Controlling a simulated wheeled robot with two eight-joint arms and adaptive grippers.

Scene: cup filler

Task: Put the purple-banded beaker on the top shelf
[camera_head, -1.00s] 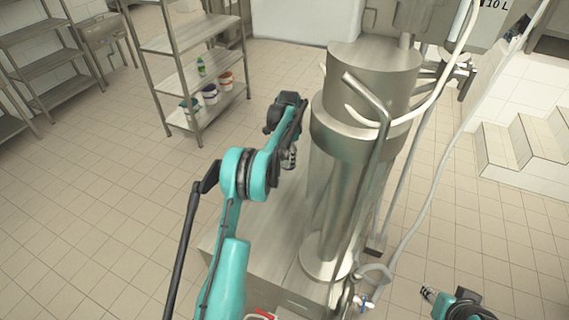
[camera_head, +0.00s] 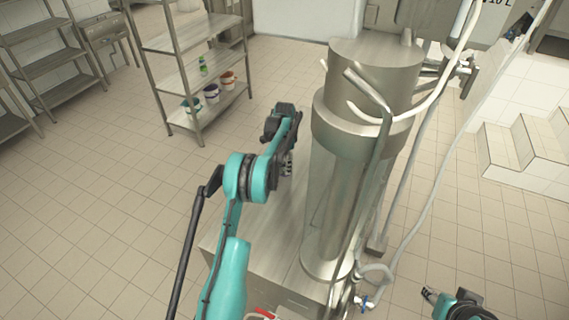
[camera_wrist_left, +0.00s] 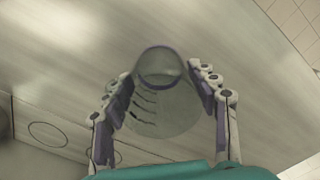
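The clear beaker (camera_wrist_left: 163,110) with a purple band at its far rim shows in the left wrist view. It lies between the fingers of my left gripper (camera_wrist_left: 162,78), close to both pads. I cannot tell whether they press on it. In the head view my left gripper (camera_head: 288,165) points down over the steel work surface beside the big cylinder; the beaker is not distinguishable there. My right gripper (camera_head: 430,294) is at the lower right, with nothing visible in it. A steel rack (camera_head: 190,38) stands at the back left; its highest visible shelf looks bare.
A tall steel cylinder (camera_head: 350,150) with pipes and hoses stands right of my left arm. Several small buckets (camera_head: 211,94) stand on the rack's low shelf, and a green bottle (camera_head: 203,66) is just above them. White steps (camera_head: 520,150) are at right. Tiled floor is clear at left.

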